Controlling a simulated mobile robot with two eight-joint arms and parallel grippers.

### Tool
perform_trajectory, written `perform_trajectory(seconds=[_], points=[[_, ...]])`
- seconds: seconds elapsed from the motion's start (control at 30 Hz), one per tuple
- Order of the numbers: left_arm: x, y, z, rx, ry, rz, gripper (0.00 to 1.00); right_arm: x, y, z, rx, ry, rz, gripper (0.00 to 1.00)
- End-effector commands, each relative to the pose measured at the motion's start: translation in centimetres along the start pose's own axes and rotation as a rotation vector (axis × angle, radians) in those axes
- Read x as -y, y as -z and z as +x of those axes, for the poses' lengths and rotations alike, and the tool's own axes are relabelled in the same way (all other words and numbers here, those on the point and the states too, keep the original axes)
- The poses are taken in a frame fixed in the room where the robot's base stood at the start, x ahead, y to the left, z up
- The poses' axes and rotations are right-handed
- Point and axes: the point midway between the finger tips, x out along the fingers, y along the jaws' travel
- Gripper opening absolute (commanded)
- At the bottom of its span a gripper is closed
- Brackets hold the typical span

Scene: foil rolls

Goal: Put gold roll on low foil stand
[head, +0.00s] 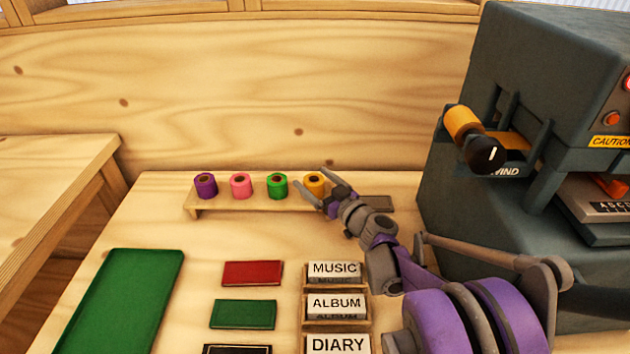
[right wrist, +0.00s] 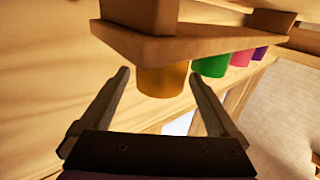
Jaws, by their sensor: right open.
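A gold roll (head: 314,181) stands upright at the right end of a low wooden foil stand (head: 240,208), beside green, pink and purple rolls. My right gripper (head: 311,180) is open at the gold roll, its fingers reaching towards either side of it. In the right wrist view the scene is upside down. There the gold roll (right wrist: 163,81) appears between the open fingers, next to the stand's edge (right wrist: 170,48); I cannot tell whether they touch it. Another gold-coloured roll (head: 462,122) sits on the dark machine, behind a black knob. My left gripper is not in view.
The green roll (head: 277,186) is close left of the gold one, then the pink (head: 241,186) and purple (head: 206,186) rolls. The dark machine (head: 480,220) stands close on the right. A green mat (head: 125,300), coloured blocks and labelled blocks (head: 335,272) lie in front.

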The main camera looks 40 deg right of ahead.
Motion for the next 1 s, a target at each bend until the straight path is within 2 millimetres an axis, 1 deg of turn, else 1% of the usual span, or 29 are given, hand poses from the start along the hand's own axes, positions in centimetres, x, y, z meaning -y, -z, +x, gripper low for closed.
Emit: perform_trajectory(seconds=[0.17,0.27,0.6,0.7,0.83,1.0], points=[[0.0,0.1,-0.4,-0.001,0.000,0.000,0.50,0.0,0.5,0.0,0.000,0.000,0.000,0.96],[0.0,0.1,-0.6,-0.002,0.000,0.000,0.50,0.0,0.5,-1.3,-0.001,-0.001,0.000,0.96],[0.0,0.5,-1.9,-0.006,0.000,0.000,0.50,-0.1,0.5,-8.5,-0.001,-0.003,-0.001,0.96],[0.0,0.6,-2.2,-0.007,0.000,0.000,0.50,-0.1,0.5,-10.2,-0.001,-0.003,-0.001,0.96],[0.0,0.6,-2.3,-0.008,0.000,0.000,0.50,0.0,0.4,-11.5,-0.001,-0.001,0.000,0.96],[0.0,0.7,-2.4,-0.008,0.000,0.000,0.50,0.0,0.3,-12.1,0.000,0.000,0.000,0.96]])
